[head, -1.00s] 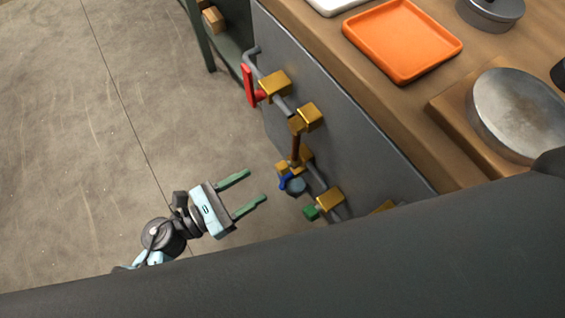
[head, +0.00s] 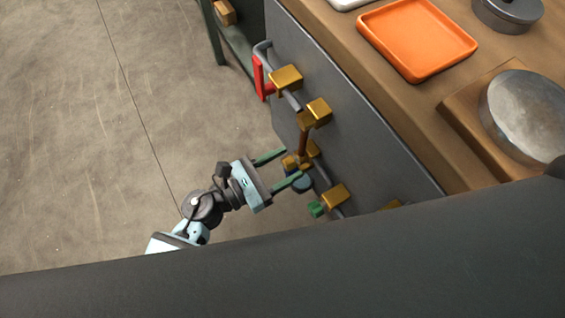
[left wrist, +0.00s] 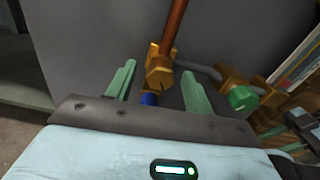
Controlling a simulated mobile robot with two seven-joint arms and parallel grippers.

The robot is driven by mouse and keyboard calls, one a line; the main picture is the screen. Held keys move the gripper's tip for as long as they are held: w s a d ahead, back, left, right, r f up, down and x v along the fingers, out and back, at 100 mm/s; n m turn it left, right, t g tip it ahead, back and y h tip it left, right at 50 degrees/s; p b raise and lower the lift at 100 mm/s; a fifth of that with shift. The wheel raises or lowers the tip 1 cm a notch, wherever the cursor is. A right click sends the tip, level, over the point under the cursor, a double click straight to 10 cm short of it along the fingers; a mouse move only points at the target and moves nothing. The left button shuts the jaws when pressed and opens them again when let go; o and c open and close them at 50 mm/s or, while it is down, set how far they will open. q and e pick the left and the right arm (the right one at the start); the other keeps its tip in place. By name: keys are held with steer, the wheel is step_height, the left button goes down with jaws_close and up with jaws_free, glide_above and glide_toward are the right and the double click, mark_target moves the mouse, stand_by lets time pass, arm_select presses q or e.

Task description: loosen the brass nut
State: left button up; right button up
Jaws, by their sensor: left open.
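The brass nut (left wrist: 159,75) shows in the left wrist view at the lower end of a copper-brown pipe (left wrist: 173,25). In the head view the brass fitting (head: 290,162) at that pipe's lower end is partly hidden by my gripper. My left gripper (head: 292,164) is open, its two green fingers pointing at the fitting. In the left wrist view the nut lies between the fingers (left wrist: 159,72), nearer the middle, with no clear contact on either side. A blue part (left wrist: 149,98) shows just below the nut.
A grey panel (head: 350,130) carries the pipework. A red handle (head: 260,78) is above and a green knob (head: 317,209) below right of the fitting. The counter holds an orange tray (head: 416,40) and a round metal plate (head: 525,115). Open floor (head: 80,150) lies left.

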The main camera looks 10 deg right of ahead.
arm_select(q)
steer(key=c, duration=1)
steer(key=shift+o, duration=0.2)
arm_select(e)
steer(key=shift+w, duration=0.4)
